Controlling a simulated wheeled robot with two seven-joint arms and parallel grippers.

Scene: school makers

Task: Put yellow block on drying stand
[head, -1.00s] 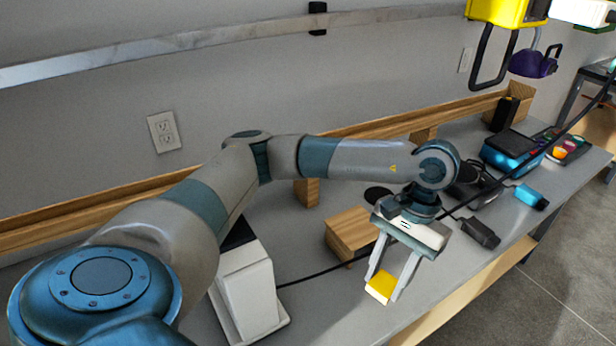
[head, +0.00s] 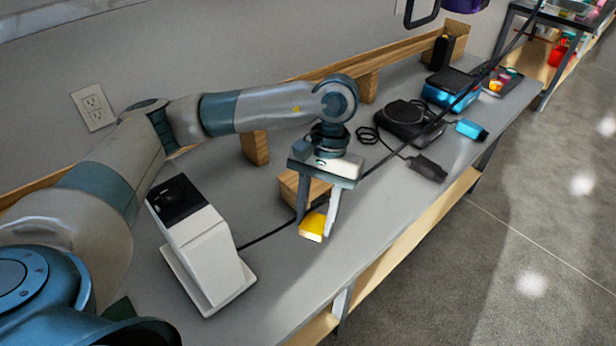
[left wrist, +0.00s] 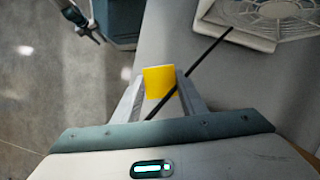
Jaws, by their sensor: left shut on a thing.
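My left gripper (head: 313,232) is shut on the yellow block (head: 312,225), holding it between its fingertips over the grey bench. The block also shows in the left wrist view (left wrist: 159,81) between the two fingers. The gripper is pointing down, in front of a wooden block (head: 292,190); the gap between yellow block and bench is hard to judge. I cannot tell for sure which thing is the drying stand. My right gripper seems to show small at the top left of the left wrist view (left wrist: 94,36); its opening is unclear.
A white device with a black top (head: 205,250) stands left of the gripper. A white grille (left wrist: 270,14) shows in the left wrist view. A black cable crosses the bench behind the block. A black case (head: 408,120) and blue box (head: 450,92) lie farther right. The front bench is clear.

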